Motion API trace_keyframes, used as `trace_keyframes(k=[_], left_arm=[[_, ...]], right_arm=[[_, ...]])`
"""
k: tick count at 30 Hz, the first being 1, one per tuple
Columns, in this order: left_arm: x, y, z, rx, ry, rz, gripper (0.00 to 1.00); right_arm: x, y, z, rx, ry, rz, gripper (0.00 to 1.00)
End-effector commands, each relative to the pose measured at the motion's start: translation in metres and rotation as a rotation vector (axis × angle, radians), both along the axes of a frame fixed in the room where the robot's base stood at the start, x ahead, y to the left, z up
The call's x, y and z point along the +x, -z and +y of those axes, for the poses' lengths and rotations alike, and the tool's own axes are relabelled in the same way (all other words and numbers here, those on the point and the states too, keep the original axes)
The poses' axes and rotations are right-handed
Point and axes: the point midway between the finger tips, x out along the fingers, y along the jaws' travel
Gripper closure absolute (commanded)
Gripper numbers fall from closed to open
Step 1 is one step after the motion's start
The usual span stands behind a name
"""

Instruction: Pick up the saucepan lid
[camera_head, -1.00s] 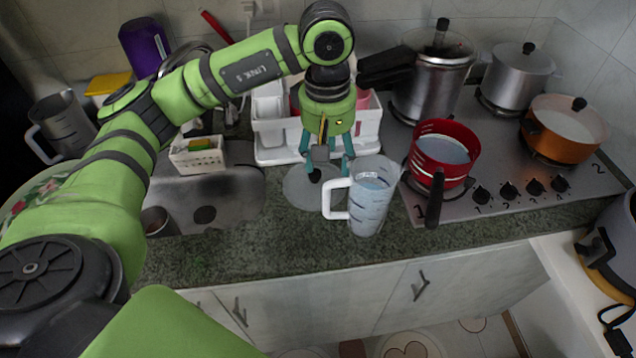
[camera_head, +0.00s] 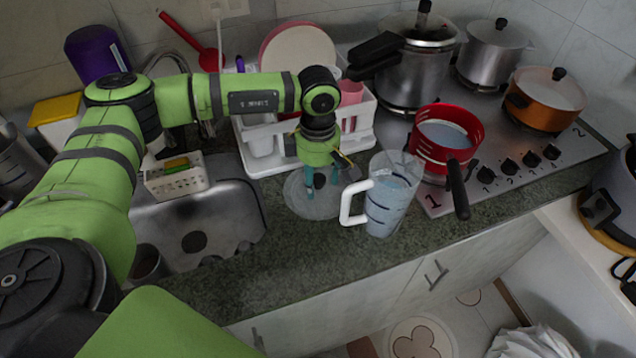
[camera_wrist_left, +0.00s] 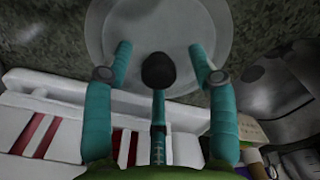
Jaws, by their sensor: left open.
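The lid (camera_head: 300,205) is a clear, round, flat disc lying on the counter between the sink and the measuring jug. In the left wrist view the pale lid (camera_wrist_left: 150,25) shows with its black knob (camera_wrist_left: 158,70) near the middle of the picture. My left gripper (camera_head: 321,180) points down over the lid, open and empty. In the left wrist view its teal fingers (camera_wrist_left: 160,48) stand on either side of the knob, with a gap on both sides. The red saucepan (camera_head: 440,150) sits on the stove with its black handle towards the front. My right gripper is not in view.
A clear jug (camera_head: 390,200) with a white handle stands close to the lid's right. A white dish rack (camera_head: 262,160) is right behind the gripper. The sink (camera_head: 225,225) and a small white basket (camera_head: 175,181) are at the left. Counter in front is clear.

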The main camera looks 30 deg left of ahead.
Motion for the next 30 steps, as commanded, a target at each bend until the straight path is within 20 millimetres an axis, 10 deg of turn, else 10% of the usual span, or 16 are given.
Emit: trace_keyframes(k=[7,12,23,30], left_arm=[[0.001,0.002,-0.001,-0.001,0.002,-0.003,0.42],[0.001,0.002,-0.001,-0.001,0.002,-0.002,1.00],[0.001,0.000,0.000,-0.001,0.002,-0.003,1.00],[0.002,-0.035,-0.001,-0.002,0.001,-0.010,1.00]], right_arm=[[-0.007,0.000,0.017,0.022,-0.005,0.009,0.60],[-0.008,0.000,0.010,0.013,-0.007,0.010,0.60],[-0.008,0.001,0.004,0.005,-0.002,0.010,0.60],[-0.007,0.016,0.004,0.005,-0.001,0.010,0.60]])
